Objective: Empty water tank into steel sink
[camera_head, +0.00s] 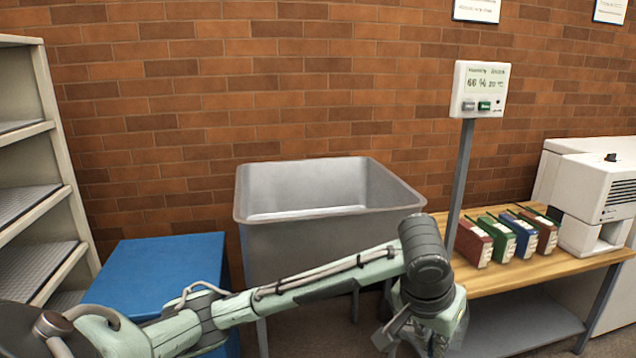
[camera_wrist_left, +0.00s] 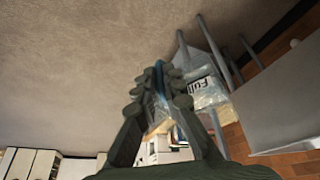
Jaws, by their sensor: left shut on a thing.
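The steel sink (camera_head: 300,235) stands against the brick wall in the middle of the head view, and its basin looks empty. Its grey side also shows at the right of the left wrist view (camera_wrist_left: 280,105). My left gripper (camera_wrist_left: 160,85) is shut on the clear water tank (camera_wrist_left: 205,98), which carries a label reading "Full". In the head view my left wrist hangs right of the sink's front, and my left gripper (camera_head: 400,330) is low and partly hidden. Only a clear sliver of the tank (camera_head: 460,325) shows there. My right gripper is not in view.
A wooden bench (camera_head: 510,272) on the right bears several coloured box files (camera_head: 497,235) and a white machine (camera_head: 590,190). A display panel (camera_head: 480,90) stands on a post right of the sink. A blue box (camera_head: 160,270) and shelving (camera_head: 35,170) are on the left.

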